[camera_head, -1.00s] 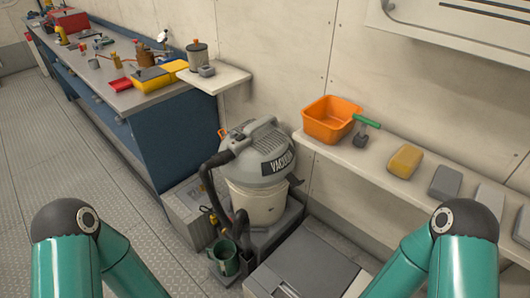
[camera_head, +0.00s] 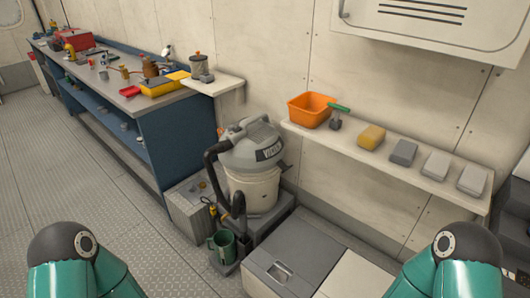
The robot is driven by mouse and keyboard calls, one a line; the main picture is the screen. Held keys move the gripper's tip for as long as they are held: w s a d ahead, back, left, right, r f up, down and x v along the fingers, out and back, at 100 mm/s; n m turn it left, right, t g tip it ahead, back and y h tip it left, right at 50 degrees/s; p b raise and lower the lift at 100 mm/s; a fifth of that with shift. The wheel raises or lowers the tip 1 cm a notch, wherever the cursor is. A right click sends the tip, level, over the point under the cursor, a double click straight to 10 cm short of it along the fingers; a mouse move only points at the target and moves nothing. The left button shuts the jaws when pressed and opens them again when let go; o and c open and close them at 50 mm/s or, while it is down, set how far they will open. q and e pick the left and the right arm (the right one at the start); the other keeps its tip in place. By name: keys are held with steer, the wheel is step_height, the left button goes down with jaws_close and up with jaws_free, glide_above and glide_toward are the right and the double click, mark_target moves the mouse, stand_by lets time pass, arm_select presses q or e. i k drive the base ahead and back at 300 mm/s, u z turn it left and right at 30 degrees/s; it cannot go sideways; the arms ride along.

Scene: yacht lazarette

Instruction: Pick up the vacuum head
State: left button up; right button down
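A grey and cream vacuum (camera_head: 253,170) stands on a dark grey base near the wall, in the middle of the head view. Its grey domed top (camera_head: 255,145) carries a handle and a label. A black hose (camera_head: 222,178) curves from the left of the top down the front of the body. The hose's lower end is beside a green mug (camera_head: 223,245), and I cannot clearly make out a separate vacuum head there. Only the teal upper parts of my two arms show, at the bottom left and bottom right. Neither gripper is in view.
A wall shelf (camera_head: 395,170) holds an orange bin (camera_head: 311,110), a green-handled tool (camera_head: 337,115), a yellow sponge (camera_head: 371,136) and grey blocks. A grey box (camera_head: 190,215) stands left of the vacuum. A low locker (camera_head: 290,265) is in front. A cluttered blue workbench (camera_head: 180,145) runs left; open floor lies beside it.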

mark_target(256, 148)
steer(key=u, duration=0.2)
steer(key=i, duration=0.75)
steer(key=u, duration=0.75)
steer(key=i, duration=0.2)
steer(key=z, duration=2.7)
steer(key=k, duration=0.15)
steer(key=z, duration=1.1)
